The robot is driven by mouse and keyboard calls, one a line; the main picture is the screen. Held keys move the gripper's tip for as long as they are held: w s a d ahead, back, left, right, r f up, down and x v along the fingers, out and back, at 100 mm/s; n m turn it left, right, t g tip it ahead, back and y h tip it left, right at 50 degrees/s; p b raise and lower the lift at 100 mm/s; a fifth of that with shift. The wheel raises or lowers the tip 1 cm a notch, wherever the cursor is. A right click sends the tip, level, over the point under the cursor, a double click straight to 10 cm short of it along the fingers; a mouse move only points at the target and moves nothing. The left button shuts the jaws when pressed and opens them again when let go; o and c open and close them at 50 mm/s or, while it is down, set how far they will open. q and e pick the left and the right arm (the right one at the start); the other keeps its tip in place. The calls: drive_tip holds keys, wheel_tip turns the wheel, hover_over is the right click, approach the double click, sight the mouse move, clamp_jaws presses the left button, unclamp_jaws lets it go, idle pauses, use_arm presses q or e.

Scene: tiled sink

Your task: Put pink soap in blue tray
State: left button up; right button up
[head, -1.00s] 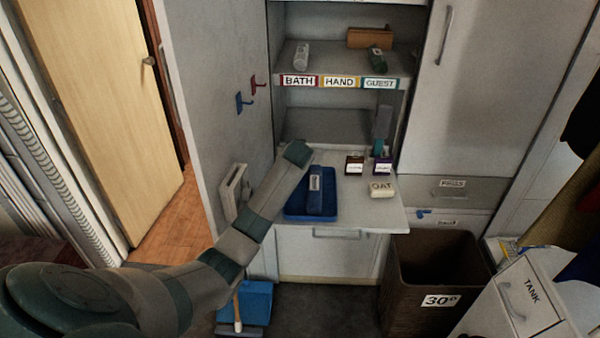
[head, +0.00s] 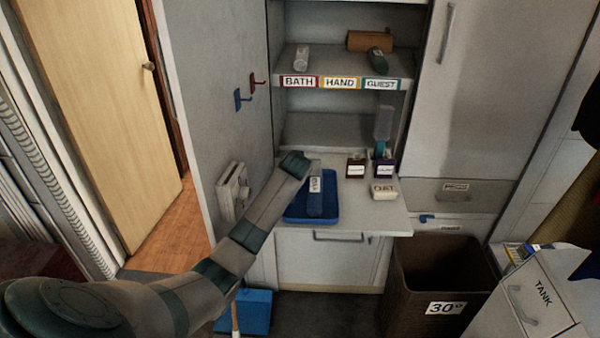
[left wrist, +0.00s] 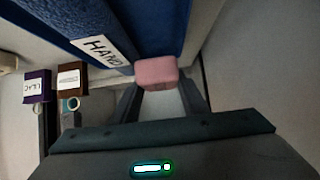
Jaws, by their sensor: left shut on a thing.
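The pink soap (left wrist: 156,70) is a small block between the fingertips of my left gripper (left wrist: 158,88), which is shut on it in the left wrist view. In the head view my left wrist is at the left back of the blue tray (head: 296,216), and the soap and fingers are hidden there. The tray lies on the shelf board. It holds a dark blue item (head: 316,198) with a white label; in the left wrist view a blue surface with a HAND label (left wrist: 100,49) is close beside the soap. My right gripper is not in view.
Two small dark labelled boxes (head: 355,167) (head: 383,168) and a pale OAT block (head: 384,190) stand right of the tray. A shelf labelled BATH, HAND, GUEST (head: 340,82) is above. A grey side wall panel (head: 215,130) is close left of the arm.

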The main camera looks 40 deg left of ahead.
use_arm(q)
drive_tip(key=shift+f, duration=0.1)
idle(0.3)
drive_tip(key=shift+f, duration=0.3)
drive_tip(key=shift+s+f, duration=0.1)
drive_tip(key=shift+f, duration=0.15)
